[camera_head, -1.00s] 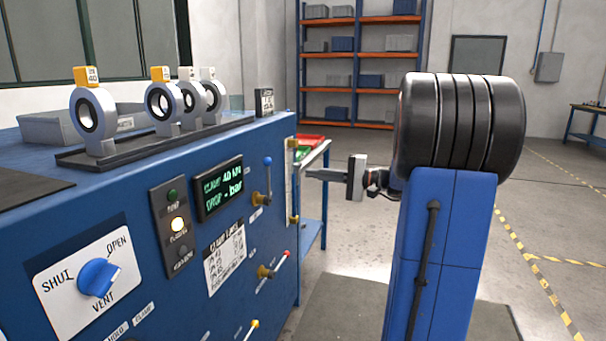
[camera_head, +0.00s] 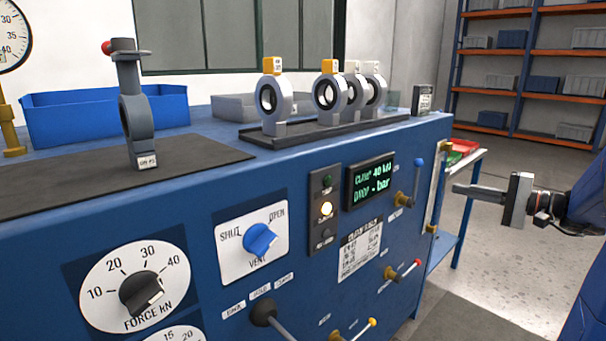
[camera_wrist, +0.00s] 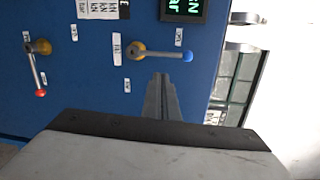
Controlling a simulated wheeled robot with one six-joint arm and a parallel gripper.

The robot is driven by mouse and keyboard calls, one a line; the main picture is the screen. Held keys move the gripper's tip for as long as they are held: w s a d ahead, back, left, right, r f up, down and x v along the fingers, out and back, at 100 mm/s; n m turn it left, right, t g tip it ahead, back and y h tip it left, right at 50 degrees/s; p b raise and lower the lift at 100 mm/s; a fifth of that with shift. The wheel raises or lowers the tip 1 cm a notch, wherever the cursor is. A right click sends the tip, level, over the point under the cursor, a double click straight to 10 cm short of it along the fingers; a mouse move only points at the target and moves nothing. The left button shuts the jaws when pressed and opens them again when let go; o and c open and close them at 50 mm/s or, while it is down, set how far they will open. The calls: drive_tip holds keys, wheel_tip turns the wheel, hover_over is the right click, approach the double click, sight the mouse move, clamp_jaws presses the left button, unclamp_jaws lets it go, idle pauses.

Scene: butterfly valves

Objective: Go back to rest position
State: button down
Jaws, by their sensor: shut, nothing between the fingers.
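My gripper (camera_head: 458,188) is at the right in the head view, in front of the right end of the blue bench (camera_head: 290,200). Its fingers are together and hold nothing. In the wrist view the closed fingers (camera_wrist: 160,95) point at the bench's blue front panel (camera_wrist: 95,70). A blue-knobbed lever (camera_wrist: 160,55) lies beyond the fingertips and shows apart from them. A red-knobbed lever (camera_wrist: 38,65) is at the left in the wrist view.
Several ring-shaped valves (camera_head: 270,95) stand in a black rack on the bench. A dark valve (camera_head: 137,120) stands on a black mat. A side table (camera_head: 465,160) holds red and green trays. Shelving (camera_head: 530,70) stands behind. Grey floor lies below my arm.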

drive_tip(key=s+a+f+n+g+h, duration=0.1)
drive_tip(key=s+a+f+g, duration=0.25)
drive_tip(key=a, duration=0.35)
drive_tip(key=s+a+f+n+g+h, duration=0.1)
drive_tip(key=s+a+f+n+g, duration=0.1)
drive_tip(key=s+a, duration=0.4)
drive_tip(key=s+a+f+n+g+h, duration=0.1)
drive_tip(key=s+a+f+g, duration=0.25)
drive_tip(key=a, duration=0.35)
drive_tip(key=s+f+n+h, duration=0.3)
drive_tip(key=s+f+h, duration=0.1)
drive_tip(key=s, duration=0.4)
drive_tip(key=s+f+n+t+h, duration=0.1)
drive_tip(key=s+f+n+h, duration=0.2)
drive_tip(key=s, duration=0.5)
drive_tip(key=shift+s+d+f+h, duration=0.15)
drive_tip(key=shift+d+f+h, duration=0.3)
drive_tip(key=shift+h, duration=0.55)
